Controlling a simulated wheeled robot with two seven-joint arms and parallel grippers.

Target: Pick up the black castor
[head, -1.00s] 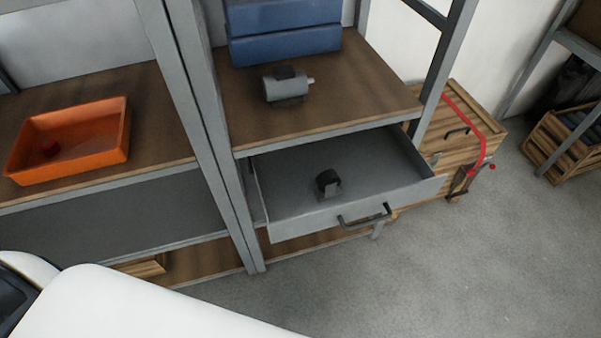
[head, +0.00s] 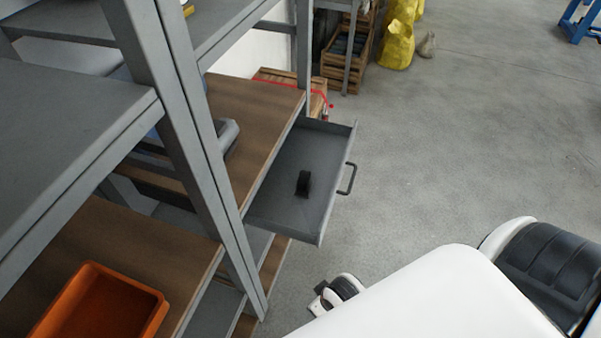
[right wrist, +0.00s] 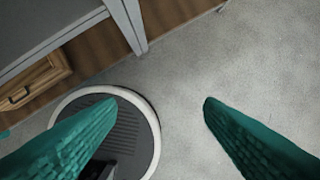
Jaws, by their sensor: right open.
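The black castor (head: 303,183) sits in the open grey drawer (head: 280,208), near the middle of its floor, in the head view. The drawer juts out from the shelf rack and has a black handle on its front. My right gripper (right wrist: 160,104) shows in the right wrist view as two green ribbed fingers, wide apart with nothing between them. It points down over the bare floor and part of my own round base, near the foot of the rack. The castor is outside the right wrist view. My left gripper is not in view.
Grey rack posts (head: 190,130) stand left of the drawer. An orange bin (head: 150,318) sits on a wooden shelf at the lower left. A wooden crate (head: 345,72) and a yellow sack (head: 397,42) stand at the back. The concrete floor right of the drawer is clear.

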